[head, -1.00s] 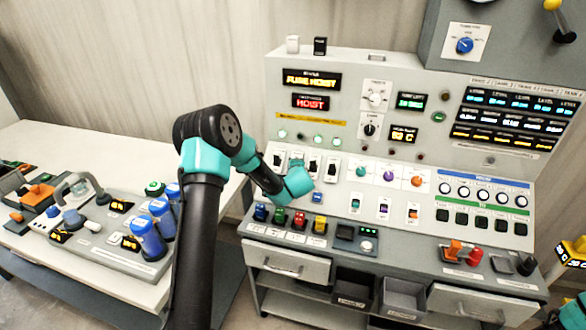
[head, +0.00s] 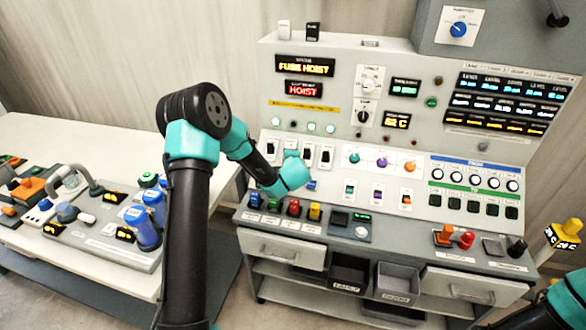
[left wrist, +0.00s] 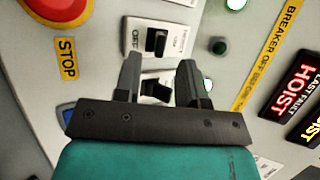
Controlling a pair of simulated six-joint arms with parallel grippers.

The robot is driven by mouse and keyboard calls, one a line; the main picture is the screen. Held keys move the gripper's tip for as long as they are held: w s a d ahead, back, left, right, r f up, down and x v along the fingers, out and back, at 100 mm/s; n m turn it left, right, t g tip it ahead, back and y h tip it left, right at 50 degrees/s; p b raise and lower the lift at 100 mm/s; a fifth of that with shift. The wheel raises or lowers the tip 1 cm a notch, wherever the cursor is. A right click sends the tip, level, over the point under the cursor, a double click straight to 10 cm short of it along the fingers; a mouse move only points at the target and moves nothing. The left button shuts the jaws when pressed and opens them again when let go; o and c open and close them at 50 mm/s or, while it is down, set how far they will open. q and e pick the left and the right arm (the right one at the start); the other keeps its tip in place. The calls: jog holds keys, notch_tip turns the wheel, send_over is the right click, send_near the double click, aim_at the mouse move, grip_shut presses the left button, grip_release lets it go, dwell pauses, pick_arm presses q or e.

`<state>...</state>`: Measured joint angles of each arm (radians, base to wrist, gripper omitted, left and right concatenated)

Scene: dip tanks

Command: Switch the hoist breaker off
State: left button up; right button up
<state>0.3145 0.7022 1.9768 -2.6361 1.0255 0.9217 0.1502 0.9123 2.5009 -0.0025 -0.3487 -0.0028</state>
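In the head view a row of white breakers with black toggles (head: 326,156) sits on the sloped console, under a row of lamps. My left gripper is at this row, and its fingers are mostly hidden behind my teal wrist. In the left wrist view my left gripper (left wrist: 160,65) is open, its fingers on either side of one breaker (left wrist: 154,88). Whether they touch it cannot be told. Another breaker (left wrist: 158,42), marked OFF at one end, lies just beyond. Which breaker is the hoist's is not readable. My right gripper is out of view.
Displays (head: 304,66) read FUSE HOIST and HOIST. A yellow breaker-off strip (head: 304,106) runs above the lamps. A red stop button (left wrist: 62,8) is close by in the left wrist view. Coloured push buttons (head: 293,207) sit below the breakers. A side table with blue bottles (head: 147,225) stands left.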

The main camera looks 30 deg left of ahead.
pick_arm(q)
jog(key=v, duration=1.3)
jog(key=shift+d+f, duration=0.1)
jog(key=shift+f, duration=0.05)
